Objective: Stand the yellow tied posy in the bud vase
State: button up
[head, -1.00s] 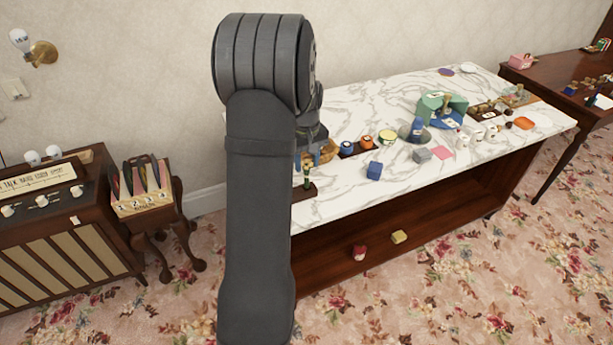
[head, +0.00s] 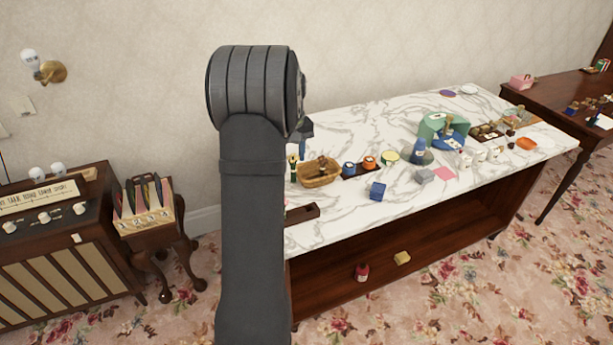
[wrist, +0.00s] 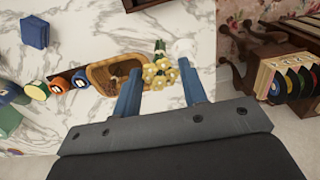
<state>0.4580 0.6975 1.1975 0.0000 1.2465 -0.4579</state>
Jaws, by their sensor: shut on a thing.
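My gripper (wrist: 158,82) is shut on the yellow tied posy (wrist: 157,72), which shows between its two blue fingers in the wrist view. The posy has yellow flower heads and a green stem. In the head view my gripper (head: 303,140) is mostly behind my arm, with the green and yellow posy (head: 292,172) below it, above the marble top's left end. A pale round thing (wrist: 185,48) lies beside the right finger in the wrist view; I cannot tell whether it is the bud vase. No bud vase shows clearly in the head view.
A wicker basket (head: 319,174) stands close to the posy. A dark wooden holder (head: 302,214) lies at the marble table's (head: 345,222) front left. Orange and blue pots, a blue block (head: 377,190) and other items stand further right. A record rack (head: 148,212) stands off the left end.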

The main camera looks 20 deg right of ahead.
jog(key=w+a+r, duration=0.4)
jog(key=w+r, duration=0.1)
jog(key=w, duration=0.1)
jog(key=shift+w+a, duration=0.15)
jog(key=shift+w, duration=0.2)
jog(key=shift+f, duration=0.15)
jog(key=shift+f, duration=2.8)
jog(key=shift+f, duration=2.6)
jog(key=o, duration=0.9)
jog(key=shift+r, duration=0.1)
notch_tip(320, 180, up, 17)
jog(key=shift+r, duration=0.2)
